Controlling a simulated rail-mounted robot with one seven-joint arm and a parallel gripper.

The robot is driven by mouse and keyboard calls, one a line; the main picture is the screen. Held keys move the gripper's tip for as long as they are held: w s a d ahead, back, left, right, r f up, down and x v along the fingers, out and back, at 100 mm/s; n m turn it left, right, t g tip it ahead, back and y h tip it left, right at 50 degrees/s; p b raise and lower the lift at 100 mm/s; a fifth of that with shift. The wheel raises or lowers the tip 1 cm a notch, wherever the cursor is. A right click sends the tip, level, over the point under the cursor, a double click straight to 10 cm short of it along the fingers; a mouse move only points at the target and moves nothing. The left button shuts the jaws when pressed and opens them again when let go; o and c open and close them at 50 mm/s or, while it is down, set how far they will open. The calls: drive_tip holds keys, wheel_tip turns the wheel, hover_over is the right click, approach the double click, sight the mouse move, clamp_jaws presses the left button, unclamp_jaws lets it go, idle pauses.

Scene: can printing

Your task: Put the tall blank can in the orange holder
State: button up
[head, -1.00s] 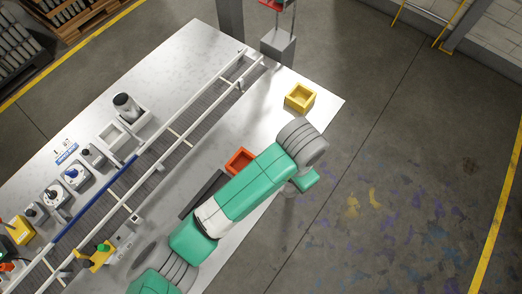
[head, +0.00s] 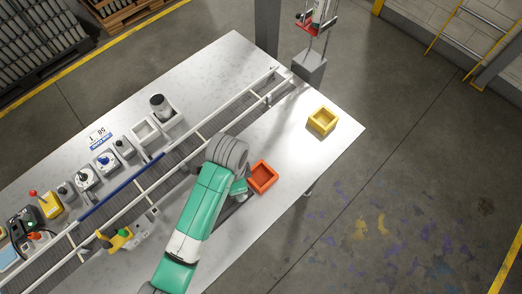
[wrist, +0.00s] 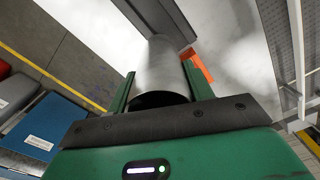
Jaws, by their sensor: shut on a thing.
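The orange holder (head: 263,177) is an empty-looking square box on the near side of the table. My gripper shows in the head view just left of it, mostly under my arm. In the wrist view my gripper (wrist: 158,72) is shut on a plain grey metal can (wrist: 167,60), the tall blank can, with its dark open end facing the camera. A strip of the orange holder (wrist: 203,70) shows right of the can, partly behind the right finger. The can's far end is close to a dark grey bar (wrist: 148,12); I cannot tell whether they touch.
A yellow holder (head: 322,121) stands at the table's right corner. The railed conveyor (head: 187,148) runs behind my arm.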

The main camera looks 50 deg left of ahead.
drive_tip(key=w+f, duration=0.4)
drive_tip(key=w, duration=0.6)
drive_tip(key=shift+a+f, duration=0.25)
drive_tip(key=shift+a, duration=0.05)
drive_tip(key=shift+f, duration=0.15)
drive_tip(key=o, duration=0.9)
drive_tip(key=shift+o, duration=0.2)
wheel_tip(320, 180, up, 12)
drive_tip(key=shift+r, duration=0.2)
